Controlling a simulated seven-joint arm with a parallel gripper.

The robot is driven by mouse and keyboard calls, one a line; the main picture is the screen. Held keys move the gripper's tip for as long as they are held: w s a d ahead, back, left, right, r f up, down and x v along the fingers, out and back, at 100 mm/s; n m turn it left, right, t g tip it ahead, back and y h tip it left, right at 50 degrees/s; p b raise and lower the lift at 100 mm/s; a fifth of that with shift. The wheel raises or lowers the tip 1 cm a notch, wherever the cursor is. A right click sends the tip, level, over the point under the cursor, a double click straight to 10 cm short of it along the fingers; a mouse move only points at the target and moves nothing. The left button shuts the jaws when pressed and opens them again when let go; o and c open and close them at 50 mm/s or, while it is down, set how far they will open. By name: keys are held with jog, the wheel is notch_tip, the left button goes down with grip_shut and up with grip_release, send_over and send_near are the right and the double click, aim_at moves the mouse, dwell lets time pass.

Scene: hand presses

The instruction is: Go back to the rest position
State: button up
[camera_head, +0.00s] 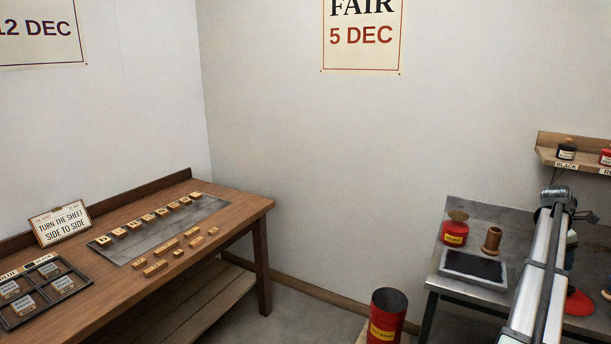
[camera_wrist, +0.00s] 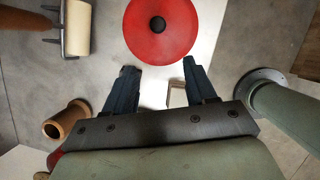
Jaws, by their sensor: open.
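My gripper (camera_wrist: 160,68) shows in the wrist view with its two dark fingers apart and nothing held between them. A red disc (camera_wrist: 160,28) with a dark knob in its centre lies just beyond the fingertips. A small pale block shows between the fingers near the palm, partly hidden by it. In the head view my arm rises from the lower right over the grey bench (camera_head: 455,215). I cannot make out the fingers there.
A cream roller (camera_wrist: 78,27), a brown spool (camera_wrist: 68,118) and a greenish-grey cylinder (camera_wrist: 285,115) surround my gripper. On the bench stand a red tin (camera_head: 454,232) and an ink slab (camera_head: 475,266). A red bin (camera_head: 387,315) is left of it. A wooden table (camera_head: 240,208) holds type blocks.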

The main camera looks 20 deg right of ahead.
jog(key=w+a+f+m, duration=0.2)
jog(key=a+f, duration=0.2)
jog(key=a, duration=0.4)
jog(key=w+a+f+m, duration=0.1)
jog(key=a+f, duration=0.3)
jog(key=a, duration=0.5)
jog(key=w+a+f+m, duration=0.2)
jog(key=a+f, duration=0.2)
jog(key=a, duration=0.4)
jog(key=a+f+m+y, duration=0.3)
jog(key=a+f, duration=2.1)
jog(key=f, duration=0.2)
jog(key=s+a+f+g, duration=0.2)
jog(key=s+a+f, duration=0.3)
jog(key=a+f, duration=0.3)
jog(key=s+a+f+m+g, duration=0.1)
jog(key=s+a+f, duration=0.2)
jog(key=s+a, duration=0.3)
jog(key=s+a+f+m+g, duration=0.1)
jog(key=s+a+f, duration=0.3)
jog(key=s, duration=0.5)
jog(key=s+a+f+m+g+y, duration=0.1)
jog(key=s+a+f+m, duration=0.2)
jog(key=s+a, duration=0.5)
jog(key=shift+f, duration=0.75)
